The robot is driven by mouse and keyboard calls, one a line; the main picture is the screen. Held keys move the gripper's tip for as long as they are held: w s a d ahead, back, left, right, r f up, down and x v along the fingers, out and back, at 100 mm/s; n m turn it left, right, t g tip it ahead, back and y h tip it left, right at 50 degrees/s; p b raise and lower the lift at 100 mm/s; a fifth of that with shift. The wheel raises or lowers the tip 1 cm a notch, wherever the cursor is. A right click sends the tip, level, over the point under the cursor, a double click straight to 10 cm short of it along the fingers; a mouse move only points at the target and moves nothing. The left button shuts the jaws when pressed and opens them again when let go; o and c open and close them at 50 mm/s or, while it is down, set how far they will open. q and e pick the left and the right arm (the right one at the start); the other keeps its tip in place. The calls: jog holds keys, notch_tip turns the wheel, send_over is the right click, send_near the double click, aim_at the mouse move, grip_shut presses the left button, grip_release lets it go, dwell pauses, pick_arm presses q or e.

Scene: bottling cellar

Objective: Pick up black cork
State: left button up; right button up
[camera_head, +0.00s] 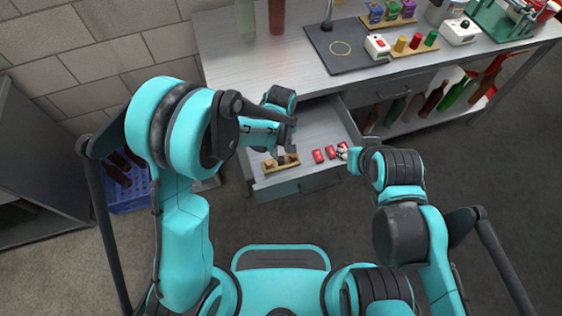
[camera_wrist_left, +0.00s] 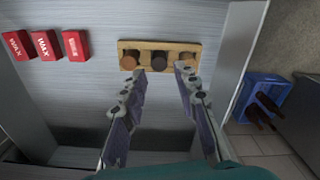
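The black cork (camera_wrist_left: 159,62) is the dark middle one of three corks in a small wooden rack (camera_wrist_left: 188,47), with a brown cork (camera_wrist_left: 129,61) on its left and another brown cork (camera_wrist_left: 190,60) on its right. The rack (camera_head: 284,168) lies in the open drawer in the head view, partly covered by my left gripper (camera_head: 284,149). In the left wrist view my left gripper (camera_wrist_left: 161,72) is open and empty, its fingertips spread either side of the black cork and apart from it. My right gripper (camera_head: 346,154) is at the drawer's right edge, its fingers small and partly hidden.
Several red wax blocks (camera_wrist_left: 46,45) lie in the drawer beside the rack. The drawer's walls and front (camera_head: 300,184) surround them. The workbench (camera_head: 290,62) above holds bottles, a dark mat and small devices. A blue crate (camera_wrist_left: 262,92) with bottles stands on the floor outside the drawer.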

pick_arm(q)
jog(key=b, duration=0.2)
send_over(281, 164)
notch_tip(281, 164, down, 5)
jog(key=shift+r, duration=0.1)
jog(key=shift+r, duration=0.1)
jog(key=c, duration=0.5)
jog(key=shift+o, duration=0.2)
